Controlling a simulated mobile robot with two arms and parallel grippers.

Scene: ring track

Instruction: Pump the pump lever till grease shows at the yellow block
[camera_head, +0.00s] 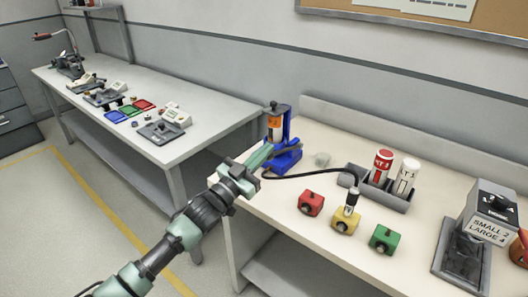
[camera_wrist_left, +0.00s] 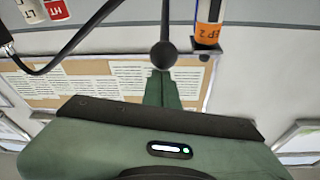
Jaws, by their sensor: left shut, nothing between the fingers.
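The blue grease pump (camera_head: 285,161) stands at the left end of the right bench, with an orange-labelled cartridge (camera_head: 275,127). In the left wrist view the orange label (camera_wrist_left: 208,45) is right of the pump lever's dark round knob (camera_wrist_left: 167,54). My left gripper (camera_head: 262,156) is shut and empty, its green fingers (camera_wrist_left: 160,88) pointing at the knob; I cannot tell whether they touch it. The yellow block (camera_head: 345,222) sits mid-bench with a dark and silver fitting (camera_head: 352,200) on top. Grease on it cannot be made out at this size. My right gripper is out of view.
A black hose (camera_head: 312,174) runs from the pump past a grey tray (camera_head: 393,199) with red (camera_head: 381,166) and white (camera_head: 405,178) cartridges. Red (camera_head: 311,203) and green (camera_head: 384,239) blocks flank the yellow one. A grey dispenser (camera_head: 490,212) stands at right.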

